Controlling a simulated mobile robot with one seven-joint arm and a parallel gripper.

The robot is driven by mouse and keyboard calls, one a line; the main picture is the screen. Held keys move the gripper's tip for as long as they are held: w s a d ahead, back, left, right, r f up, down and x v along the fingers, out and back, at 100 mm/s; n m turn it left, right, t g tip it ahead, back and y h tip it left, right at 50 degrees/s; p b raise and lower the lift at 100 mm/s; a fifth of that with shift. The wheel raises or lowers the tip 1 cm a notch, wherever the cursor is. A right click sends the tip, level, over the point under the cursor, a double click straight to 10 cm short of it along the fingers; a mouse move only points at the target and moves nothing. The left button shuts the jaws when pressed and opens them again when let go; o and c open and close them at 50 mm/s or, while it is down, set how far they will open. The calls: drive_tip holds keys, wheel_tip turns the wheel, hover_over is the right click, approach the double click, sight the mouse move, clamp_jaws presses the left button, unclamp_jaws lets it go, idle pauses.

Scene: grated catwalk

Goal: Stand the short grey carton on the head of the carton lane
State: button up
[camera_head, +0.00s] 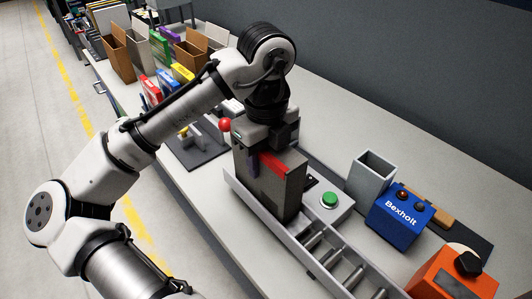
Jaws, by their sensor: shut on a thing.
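A dark grey carton (285,190) with a red patch near its top is upright beneath my gripper (264,146). My gripper points down and is shut on the carton's upper part. The fingertips are largely hidden by the gripper body and the carton.
A green button box (330,200), open grey bin (371,176), blue Bexholt box (400,218) and orange box (452,276) stand right of the lane. Several open cartons (118,55) and coloured boxes (152,88) crowd the bench's far left. My arm crosses the bench's left edge.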

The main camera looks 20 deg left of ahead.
drive_tip(key=shift+f, duration=0.2)
drive_tip(key=o, duration=1.5)
drive_tip(key=shift+r, duration=0.1)
wheel_tip(320, 180, up, 8)
drive_tip(key=p, duration=0.8)
drive_tip(key=shift+p, duration=0.3)
